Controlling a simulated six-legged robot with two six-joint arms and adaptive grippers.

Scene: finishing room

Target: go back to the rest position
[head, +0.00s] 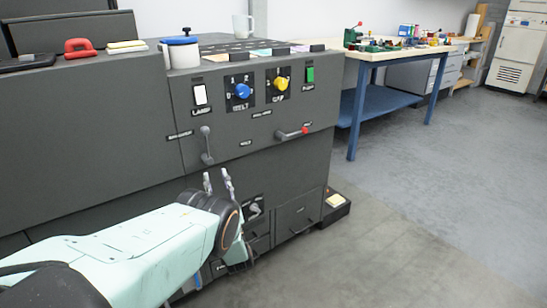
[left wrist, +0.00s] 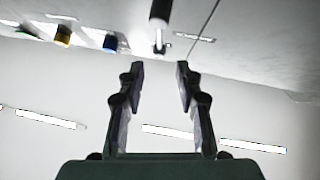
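My left gripper (head: 218,182) is in front of the dark grey machine cabinet (head: 100,140), below its control panel, with its fingers pointing up. In the left wrist view its two fingers (left wrist: 160,70) stand apart with nothing between them. A lever with a dark grip (left wrist: 160,10) shows beyond the fingertips there, apart from them. In the head view the grey lever (head: 207,145) on the panel is just above the fingertips. My right gripper is in neither view.
A blue-lidded pot (head: 180,50) and a white mug (head: 242,26) stand on top. A blue-legged workbench (head: 357,110) is behind right. The floor at right is clear.

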